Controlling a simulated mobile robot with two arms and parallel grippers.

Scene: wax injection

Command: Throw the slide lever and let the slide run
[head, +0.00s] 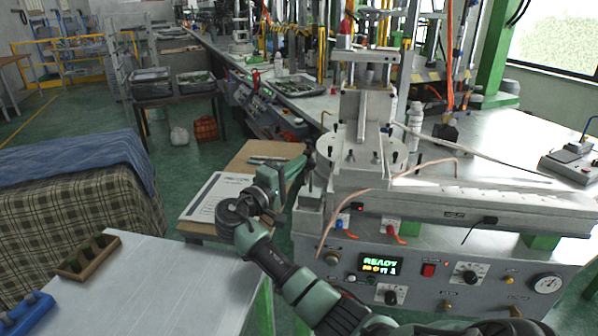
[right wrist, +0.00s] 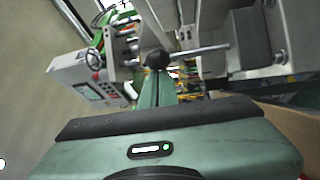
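My right gripper (head: 290,170) is at the machine's left end, beside the round plate with bolts. In the right wrist view, a black ball knob on a metal rod (right wrist: 205,51), which looks like the slide lever, is right at my green fingertips (right wrist: 158,75). The fingers look close together there, but I cannot tell whether they hold the knob. In the head view I cannot make the knob out behind the gripper. My left gripper is not in view.
A wooden side table (head: 258,153) with a printed sheet (head: 212,197) is behind my right gripper. A white table (head: 170,285) with a wooden rack (head: 88,258) and a blue rack (head: 25,312) is at front left. A thin copper-coloured tube bends across the machine's front left.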

